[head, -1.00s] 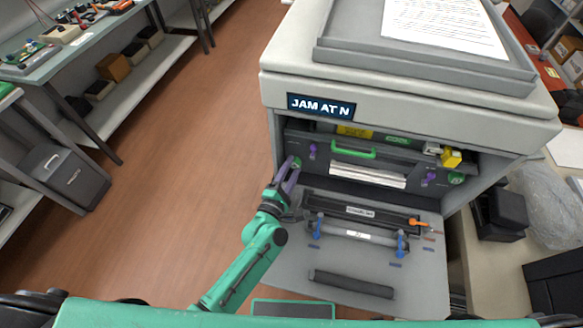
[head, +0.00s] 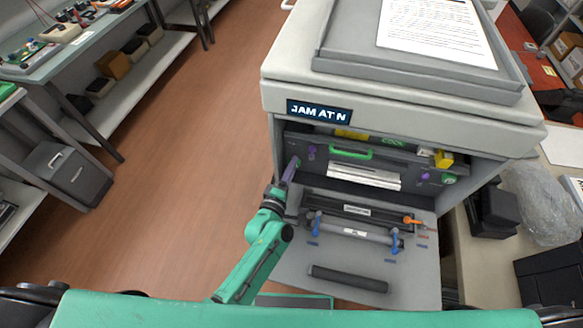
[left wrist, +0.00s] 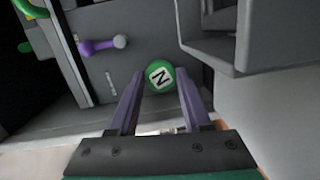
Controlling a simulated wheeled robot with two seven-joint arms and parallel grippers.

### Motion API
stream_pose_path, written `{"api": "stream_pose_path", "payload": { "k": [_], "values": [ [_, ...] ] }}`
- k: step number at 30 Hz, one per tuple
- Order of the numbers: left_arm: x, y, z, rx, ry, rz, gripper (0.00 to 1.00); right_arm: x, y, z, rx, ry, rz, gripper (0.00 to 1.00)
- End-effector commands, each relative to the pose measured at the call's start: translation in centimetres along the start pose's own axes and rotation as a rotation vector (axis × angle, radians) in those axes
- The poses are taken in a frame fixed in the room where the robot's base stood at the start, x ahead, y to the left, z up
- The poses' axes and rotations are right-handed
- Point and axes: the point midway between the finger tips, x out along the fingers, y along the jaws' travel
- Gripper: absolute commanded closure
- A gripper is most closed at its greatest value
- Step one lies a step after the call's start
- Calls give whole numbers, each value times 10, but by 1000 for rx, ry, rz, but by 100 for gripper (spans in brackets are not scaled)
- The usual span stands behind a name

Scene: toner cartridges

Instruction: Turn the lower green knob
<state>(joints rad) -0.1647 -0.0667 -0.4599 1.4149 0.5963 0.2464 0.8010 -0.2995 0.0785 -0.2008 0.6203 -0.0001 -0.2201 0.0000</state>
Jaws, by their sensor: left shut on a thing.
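A green knob (left wrist: 160,76) with a letter like N on a white patch shows in the left wrist view, between the tips of my left gripper (left wrist: 158,82). The purple fingers press on both sides of it. In the head view, my left gripper (head: 291,166) reaches the left side of the printer's open front; the knob there is mostly hidden by the fingers. Another green knob (head: 449,179) is at the right side of the opening, clear of any gripper. My right gripper is not in view.
The printer (head: 410,115) shows "JAM AT N" on its display (head: 319,112). Its front door (head: 350,268) lies open, with a dark cartridge (head: 350,210) on it. A purple lever (left wrist: 100,46) is near the gripped knob. A grey overhang (left wrist: 235,45) is close at right.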

Motion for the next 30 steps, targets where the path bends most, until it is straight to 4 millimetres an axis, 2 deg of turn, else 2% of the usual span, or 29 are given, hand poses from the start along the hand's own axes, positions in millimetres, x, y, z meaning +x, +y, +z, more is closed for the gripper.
{"api": "stream_pose_path", "payload": {
  "k": [9,10,11,23,26,30],
  "values": [
    [0,-1,0,1,-1,-3,100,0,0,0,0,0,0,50],
    [0,-1,0,1,-1,-3,48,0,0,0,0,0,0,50],
    [0,-1,0,1,-1,-3,39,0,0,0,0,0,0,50],
    [-6,-1,0,0,0,-2,39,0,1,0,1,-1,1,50],
    [-21,-3,0,-1,0,-4,39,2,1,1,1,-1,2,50],
    [-56,-4,0,0,0,-6,39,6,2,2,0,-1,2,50]
  ]
}}
